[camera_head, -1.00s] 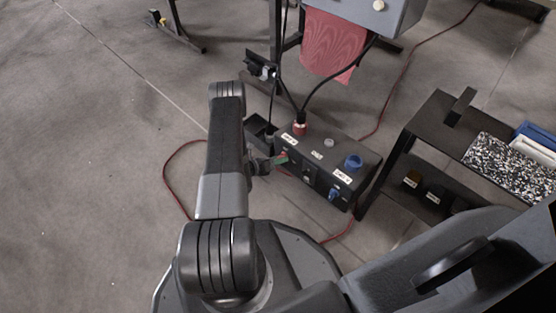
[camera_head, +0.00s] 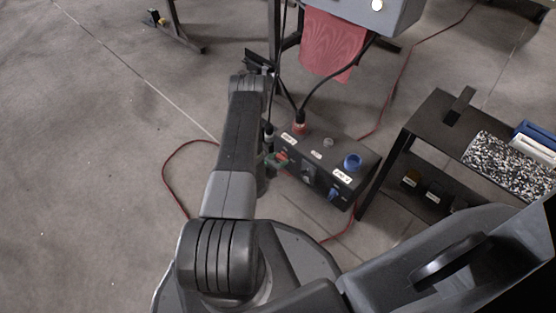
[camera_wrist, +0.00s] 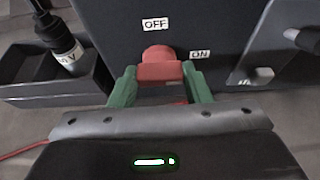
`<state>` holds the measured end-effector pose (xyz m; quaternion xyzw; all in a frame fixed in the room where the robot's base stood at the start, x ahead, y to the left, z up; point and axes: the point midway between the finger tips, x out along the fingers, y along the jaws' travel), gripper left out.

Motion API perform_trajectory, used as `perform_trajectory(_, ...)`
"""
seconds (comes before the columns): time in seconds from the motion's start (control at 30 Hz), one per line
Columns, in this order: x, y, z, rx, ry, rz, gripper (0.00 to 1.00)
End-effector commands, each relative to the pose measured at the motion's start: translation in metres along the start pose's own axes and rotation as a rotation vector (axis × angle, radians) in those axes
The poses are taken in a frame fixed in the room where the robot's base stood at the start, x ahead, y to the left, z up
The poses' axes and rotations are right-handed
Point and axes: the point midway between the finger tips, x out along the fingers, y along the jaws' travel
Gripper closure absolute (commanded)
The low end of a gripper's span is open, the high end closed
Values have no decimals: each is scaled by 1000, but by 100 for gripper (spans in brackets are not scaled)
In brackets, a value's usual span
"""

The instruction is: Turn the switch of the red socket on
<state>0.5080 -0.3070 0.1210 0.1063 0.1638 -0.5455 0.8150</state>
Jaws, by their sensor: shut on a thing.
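The red switch (camera_wrist: 160,66) is on the dark face of the socket box. In the wrist view the OFF label (camera_wrist: 155,24) is above it and the ON label (camera_wrist: 200,54) is to its right. The green fingers of my gripper (camera_wrist: 160,74) are on both sides of the switch and shut on it. In the head view my gripper (camera_head: 277,160) is at the left part of the box (camera_head: 322,161), and it partly hides the switch. The red socket (camera_head: 300,127) on the box top has a black cable plugged in.
A blue socket (camera_head: 353,161) and a blue switch (camera_head: 334,193) are on the right of the box. A dark shelf (camera_head: 428,125) stands right of it. A dark tray (camera_wrist: 95,85) holding a black plug (camera_wrist: 66,52) is left of the switch. Red cable lies on the floor.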

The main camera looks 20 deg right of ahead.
Motion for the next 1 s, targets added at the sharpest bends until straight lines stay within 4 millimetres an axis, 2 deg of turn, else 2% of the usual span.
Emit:
perform_trajectory(0.5, 0, 0, -1, 20, 1, 9, 79)
perform_trajectory(0.53, 0, 0, -1, 20, 1, 9, 54)
perform_trajectory(0.63, 0, 0, 0, 19, 1, 9, 35)
perform_trajectory(1.0, -5, 0, 0, 18, 1, 10, 35)
